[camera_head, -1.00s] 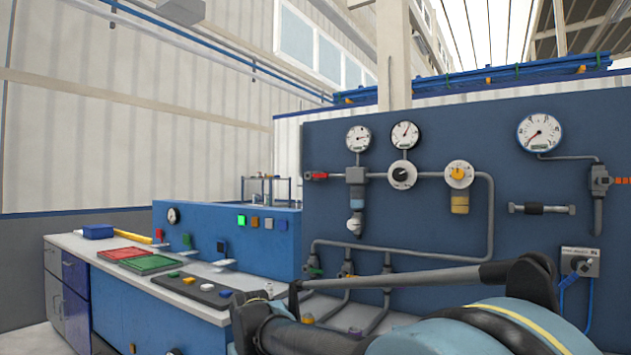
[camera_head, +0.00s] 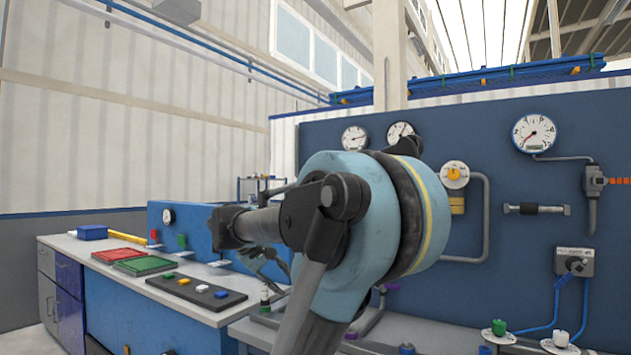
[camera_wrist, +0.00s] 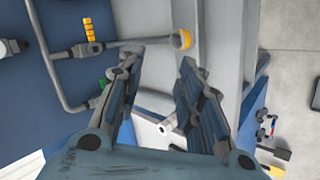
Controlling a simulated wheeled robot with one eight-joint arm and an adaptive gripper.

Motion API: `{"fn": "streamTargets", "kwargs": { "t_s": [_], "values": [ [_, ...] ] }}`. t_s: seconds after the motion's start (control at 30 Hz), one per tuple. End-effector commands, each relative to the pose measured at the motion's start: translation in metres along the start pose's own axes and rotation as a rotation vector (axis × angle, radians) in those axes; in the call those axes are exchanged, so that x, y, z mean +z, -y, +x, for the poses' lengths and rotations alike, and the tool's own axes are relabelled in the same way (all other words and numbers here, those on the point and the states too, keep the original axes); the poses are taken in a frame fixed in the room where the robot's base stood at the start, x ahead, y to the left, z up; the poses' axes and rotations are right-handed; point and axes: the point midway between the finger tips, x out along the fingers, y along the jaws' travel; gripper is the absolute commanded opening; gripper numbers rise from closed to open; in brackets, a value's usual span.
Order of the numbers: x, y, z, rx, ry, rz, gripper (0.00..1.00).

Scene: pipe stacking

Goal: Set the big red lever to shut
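An orange-red segmented handle (camera_head: 619,181) sticks out sideways from a grey valve (camera_head: 592,181) at the right edge of the blue panel. The red-handled valve seen earlier at the panel's left is hidden behind my arm. In the wrist view, a yellow-orange segmented handle (camera_wrist: 91,32) stands on a grey pipe fitting (camera_wrist: 86,50). My gripper (camera_wrist: 158,66) is open, with its two dark fingers apart and nothing seen between them.
The blue panel (camera_head: 520,255) carries gauges and pipes, including a gauge (camera_head: 534,133). A bench with red (camera_head: 119,254) and green (camera_head: 145,265) trays stands left. Green (camera_head: 499,328) and white (camera_head: 561,338) knobs sit low at right. A yellow-ended pipe (camera_wrist: 181,39) lies beyond my fingers.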

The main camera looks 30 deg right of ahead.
Motion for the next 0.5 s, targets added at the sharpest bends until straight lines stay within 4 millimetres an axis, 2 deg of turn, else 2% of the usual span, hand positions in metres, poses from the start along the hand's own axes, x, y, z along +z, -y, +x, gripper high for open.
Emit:
{"fn": "streamTargets", "kwargs": {
  "t_s": [0.03,0.1,0.3,0.4,0.5],
  "values": [
    [-0.020,-0.028,-0.011,0.071,0.003,-0.011,0.34],
    [-0.044,-0.064,-0.026,0.174,0.010,-0.026,0.34],
    [-0.116,-0.161,-0.078,0.467,0.023,-0.061,0.34],
    [-0.148,-0.198,-0.105,0.596,0.028,-0.074,0.34],
    [-0.173,-0.224,-0.128,0.698,0.030,-0.082,0.34]
  ]
}}
